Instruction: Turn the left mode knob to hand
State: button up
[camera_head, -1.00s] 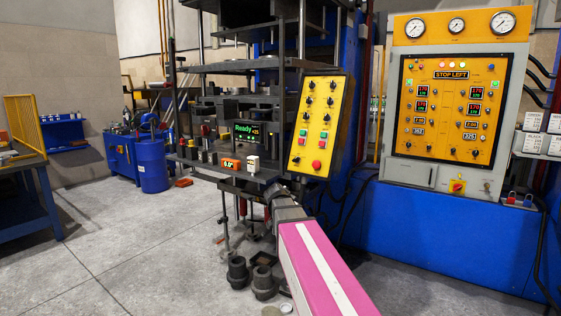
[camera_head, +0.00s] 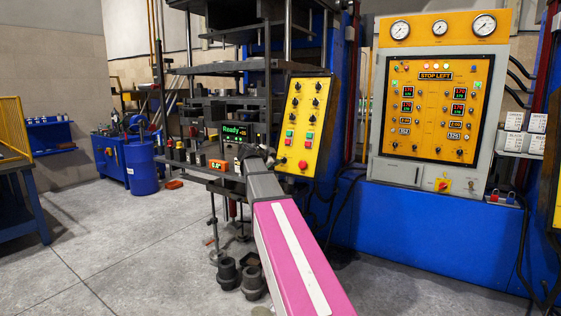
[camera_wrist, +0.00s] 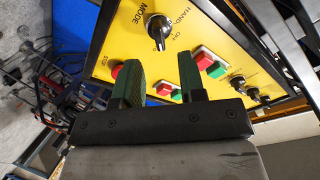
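A black knob (camera_wrist: 158,32) with the word MODE beside it sits on the yellow panel (camera_wrist: 110,42) in the wrist view. The word HAND is printed to its right. I cannot tell exactly which mark its pointer faces. My gripper (camera_wrist: 159,76) is open and empty. Its two green-padded fingers point at the panel, with the knob beyond the gap between them and apart from them. In the head view the same tilted yellow panel (camera_head: 300,151) stands just beyond the end of my arm; my fingers cannot be made out there.
A red mushroom button (camera_wrist: 118,69) lies left of the knob, close to the left finger. Red and green push-buttons (camera_wrist: 208,62) are by the right finger, with more knobs (camera_wrist: 245,88) farther right. A large control cabinet (camera_head: 439,172) stands to the right; open floor lies to the left.

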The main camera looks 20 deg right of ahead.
aim_at(283, 159)
jog(key=x, duration=0.6)
jog(key=shift+a, duration=0.1)
jog(key=c, duration=0.6)
